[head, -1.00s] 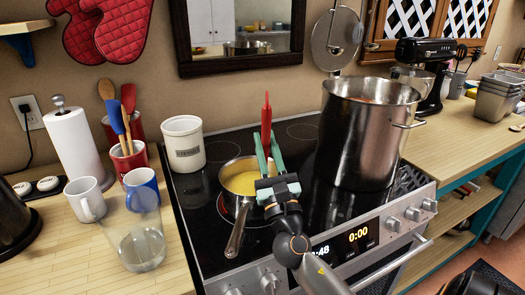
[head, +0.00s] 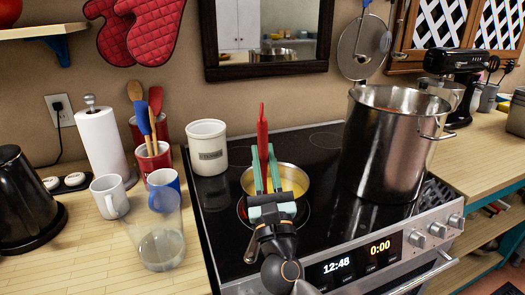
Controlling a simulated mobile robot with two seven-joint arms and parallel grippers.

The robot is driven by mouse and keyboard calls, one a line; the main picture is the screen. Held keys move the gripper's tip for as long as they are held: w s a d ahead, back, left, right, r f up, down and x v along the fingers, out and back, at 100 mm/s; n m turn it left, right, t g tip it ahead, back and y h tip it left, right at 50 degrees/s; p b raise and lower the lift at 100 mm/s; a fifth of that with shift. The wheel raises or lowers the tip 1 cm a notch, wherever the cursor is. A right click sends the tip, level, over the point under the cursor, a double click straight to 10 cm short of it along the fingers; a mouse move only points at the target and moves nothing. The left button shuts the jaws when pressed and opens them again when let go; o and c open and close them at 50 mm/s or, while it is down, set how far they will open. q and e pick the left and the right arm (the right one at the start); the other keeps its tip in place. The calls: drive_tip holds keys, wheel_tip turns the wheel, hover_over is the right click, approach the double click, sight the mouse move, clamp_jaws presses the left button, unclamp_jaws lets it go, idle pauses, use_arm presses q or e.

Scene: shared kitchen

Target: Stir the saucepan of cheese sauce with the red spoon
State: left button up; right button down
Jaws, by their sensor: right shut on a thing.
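The saucepan (head: 303,176) of yellow cheese sauce (head: 291,185) sits on the front left burner, its handle toward the front. My right gripper (head: 262,155) is over the pan, shut on the red spoon (head: 262,125), whose handle stands up above the fingers. The spoon's lower end is hidden behind the gripper, so I cannot tell how deep in the sauce it is. My left gripper is not in view.
A large steel stockpot (head: 388,145) stands on the stove to the right. A white crock (head: 208,148) stands at the back left of it. Mugs (head: 109,196), a clear glass (head: 160,245) and a utensil holder (head: 152,162) stand on the left counter.

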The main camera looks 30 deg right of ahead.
drive_tip(key=d, duration=0.6)
drive_tip(key=a, duration=0.1)
drive_tip(key=w+a, duration=0.1)
drive_tip(key=a, duration=0.1)
drive_tip(key=w+a, duration=0.1)
drive_tip(key=a, duration=0.1)
drive_tip(key=shift+a+p, duration=0.25)
drive_tip(key=shift+p, duration=0.15)
drive_tip(key=s+d, duration=0.2)
drive_tip(key=d, duration=0.3)
drive_tip(key=shift+s+d+p, duration=0.25)
drive_tip(key=shift+d+p, duration=0.05)
drive_tip(key=shift+d, duration=0.05)
idle(0.5)
